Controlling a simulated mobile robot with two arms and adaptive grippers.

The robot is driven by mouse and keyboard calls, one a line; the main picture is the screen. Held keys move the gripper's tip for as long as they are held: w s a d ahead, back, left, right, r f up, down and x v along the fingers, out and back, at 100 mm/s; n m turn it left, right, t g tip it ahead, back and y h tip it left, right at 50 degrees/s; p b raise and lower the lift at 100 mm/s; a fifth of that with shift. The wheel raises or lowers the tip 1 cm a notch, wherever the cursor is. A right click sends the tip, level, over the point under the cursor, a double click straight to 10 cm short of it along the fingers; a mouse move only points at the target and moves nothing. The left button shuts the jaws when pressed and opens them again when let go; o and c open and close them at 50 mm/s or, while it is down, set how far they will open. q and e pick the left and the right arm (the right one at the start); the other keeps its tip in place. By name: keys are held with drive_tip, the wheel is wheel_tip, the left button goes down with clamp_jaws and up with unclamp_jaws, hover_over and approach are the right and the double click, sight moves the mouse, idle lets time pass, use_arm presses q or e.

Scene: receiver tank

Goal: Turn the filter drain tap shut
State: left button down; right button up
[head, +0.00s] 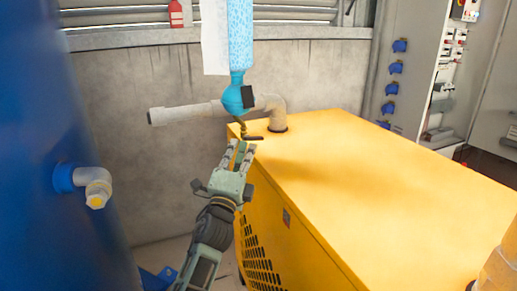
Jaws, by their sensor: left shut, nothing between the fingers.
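The filter (238,95) hangs in front of the grey wall, with a blue bowl at its lower end. A small brass drain tap (242,127) comes down from the bowl. My right gripper is not in view.
A yellow cabinet (370,180) fills the right, its top mostly clear. A grey pipe (185,113) runs behind the filter bowl. A blue tank (50,200) with a side outlet (97,185) stands left.

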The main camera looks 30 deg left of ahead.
use_arm(q)
drive_tip(key=shift+s+a+f+b, duration=0.5)
drive_tip(key=shift+s+a+f, duration=0.35)
drive_tip(key=shift+s+a, duration=0.05)
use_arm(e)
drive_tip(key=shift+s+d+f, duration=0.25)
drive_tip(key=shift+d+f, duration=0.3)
use_arm(q)
drive_tip(key=shift+f, duration=0.1)
drive_tip(key=s+a+f+b, duration=0.2)
drive_tip(key=f, duration=0.1)
drive_tip(key=shift+s+a+f, duration=0.15)
drive_tip(key=shift+s, duration=0.2)
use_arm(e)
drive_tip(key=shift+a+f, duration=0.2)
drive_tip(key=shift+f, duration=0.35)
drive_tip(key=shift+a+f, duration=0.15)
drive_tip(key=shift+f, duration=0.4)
